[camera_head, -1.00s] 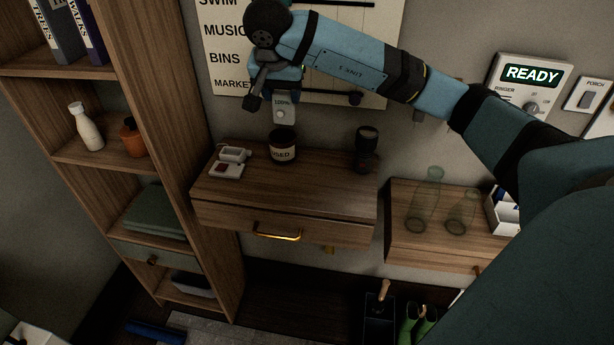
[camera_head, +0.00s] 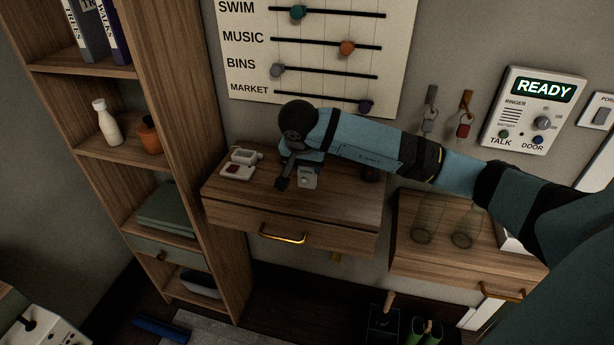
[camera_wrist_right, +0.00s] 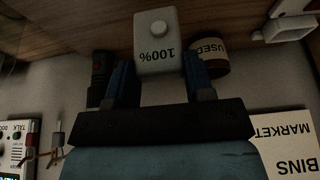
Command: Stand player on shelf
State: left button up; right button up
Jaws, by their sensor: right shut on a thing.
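The player is a small white box (camera_head: 307,178) with a round button; in the right wrist view it shows the label "100%" (camera_wrist_right: 157,40). My right gripper (camera_head: 297,172) is shut on it, with a blue finger on each side in the right wrist view (camera_wrist_right: 158,66). It holds the player over the wooden wall shelf with a drawer (camera_head: 350,212). I cannot tell whether the player's base touches the shelf top. My left gripper is not in view.
A "USED" pot (camera_wrist_right: 208,58) and a dark torch-like item (camera_wrist_right: 101,70) stand near the player. Glass vessels (camera_head: 427,220) stand on the right shelf. A tall bookcase (camera_head: 170,120) is at left.

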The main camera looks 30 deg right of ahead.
aim_at(306, 175)
jog(key=shift+f, duration=2.25)
jog(key=shift+f, duration=0.1)
jog(key=o, duration=1)
